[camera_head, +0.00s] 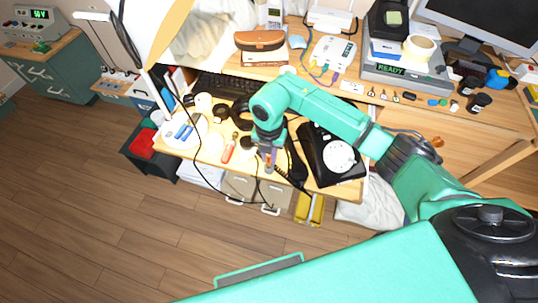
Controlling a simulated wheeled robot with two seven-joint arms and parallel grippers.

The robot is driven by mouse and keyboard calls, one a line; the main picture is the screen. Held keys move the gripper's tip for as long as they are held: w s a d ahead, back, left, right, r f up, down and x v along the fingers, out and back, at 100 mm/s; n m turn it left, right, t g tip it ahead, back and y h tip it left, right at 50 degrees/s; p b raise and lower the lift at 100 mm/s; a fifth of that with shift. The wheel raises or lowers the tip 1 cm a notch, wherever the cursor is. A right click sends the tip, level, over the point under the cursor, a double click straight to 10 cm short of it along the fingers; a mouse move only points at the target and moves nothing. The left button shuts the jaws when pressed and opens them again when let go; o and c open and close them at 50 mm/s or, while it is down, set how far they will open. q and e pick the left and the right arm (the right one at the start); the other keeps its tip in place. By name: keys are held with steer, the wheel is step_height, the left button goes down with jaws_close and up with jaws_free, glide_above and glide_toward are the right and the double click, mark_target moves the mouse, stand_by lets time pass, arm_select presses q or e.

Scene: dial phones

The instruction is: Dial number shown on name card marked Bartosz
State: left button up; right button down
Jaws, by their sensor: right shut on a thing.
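A black dial phone (318,150) with a white round dial (340,156) sits at the right end of the lower desk. A dark elongated handset (296,166) shows off the phone's body, along its left side, with a coiled cord near it. My right gripper (268,160) points down just left of the handset. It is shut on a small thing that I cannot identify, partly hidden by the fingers. My left gripper is out of view.
A black keyboard (225,87), a lamp (150,30) and an orange-handled tool (229,149) are left of my arm. A device reading READY (405,80) and a brown case (260,45) stand on the upper shelf. A yellow bin (309,209) is below the desk.

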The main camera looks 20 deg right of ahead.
steer(key=shift+f+b, duration=0.8)
steer(key=shift+f, duration=0.35)
steer(key=c, duration=0.8)
jaws_free()
steer(key=shift+o, duration=0.2)
step_height(320, 180, up, 15)
steer(key=shift+f, duration=0.15)
steer(key=shift+f, duration=0.1)
